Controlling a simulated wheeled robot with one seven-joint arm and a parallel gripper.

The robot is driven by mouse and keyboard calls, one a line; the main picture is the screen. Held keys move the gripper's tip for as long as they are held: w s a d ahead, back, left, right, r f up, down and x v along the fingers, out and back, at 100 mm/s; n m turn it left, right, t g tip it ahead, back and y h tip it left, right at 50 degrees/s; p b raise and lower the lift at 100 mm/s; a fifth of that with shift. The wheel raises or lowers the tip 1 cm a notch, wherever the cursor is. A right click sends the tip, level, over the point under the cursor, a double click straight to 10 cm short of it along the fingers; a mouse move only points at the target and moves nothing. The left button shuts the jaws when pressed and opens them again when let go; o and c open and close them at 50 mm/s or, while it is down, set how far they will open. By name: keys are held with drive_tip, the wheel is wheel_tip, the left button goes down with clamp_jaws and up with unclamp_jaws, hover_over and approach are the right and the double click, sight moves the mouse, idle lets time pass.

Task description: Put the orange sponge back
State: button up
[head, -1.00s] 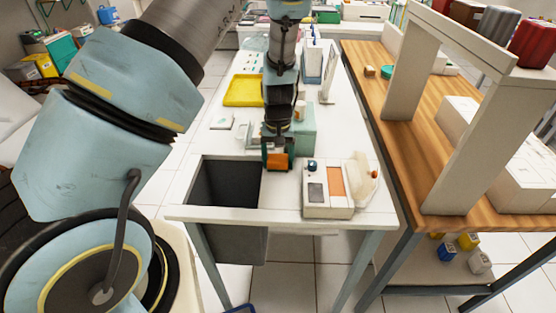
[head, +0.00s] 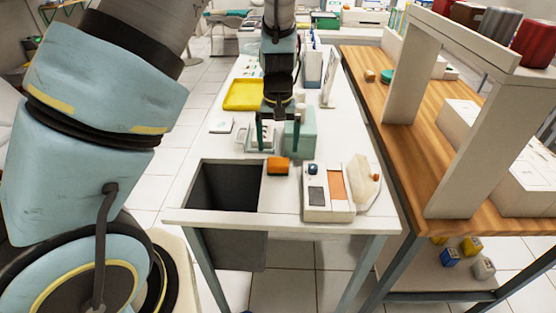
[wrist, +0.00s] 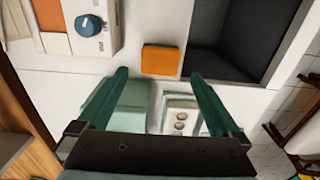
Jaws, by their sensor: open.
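The orange sponge (head: 278,166) lies on the white counter, just right of the dark sink opening and left of a white device. It also shows in the wrist view (wrist: 161,60), ahead of the fingertips. My gripper (head: 277,146) is open and empty, behind the sponge in the head view. In the wrist view the two green fingers of my gripper (wrist: 160,74) are spread wide, with the sponge beyond and between them, apart from both.
The dark sink (head: 226,187) opens at the counter's front left. The white device (head: 327,190) with an orange panel stands right of the sponge. A pale green box (head: 300,134) stands close behind it. A yellow tray (head: 242,95) lies farther back.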

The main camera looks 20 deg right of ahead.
sight(278, 162)
drive_tip(key=shift+r+b, duration=0.3)
drive_tip(key=shift+r, duration=2)
drive_tip(key=s+a+r+n, duration=0.2)
drive_tip(key=a+r, duration=0.1)
drive_tip(key=a, duration=1.2)
drive_tip(key=s+a+r+n+t, duration=0.1)
drive_tip(key=s+a+r, duration=0.1)
drive_tip(key=a, duration=1.3)
drive_tip(key=shift+r+n+t, duration=0.3)
drive_tip(key=shift+r+n, duration=0.1)
drive_tip(key=shift+r, duration=0.1)
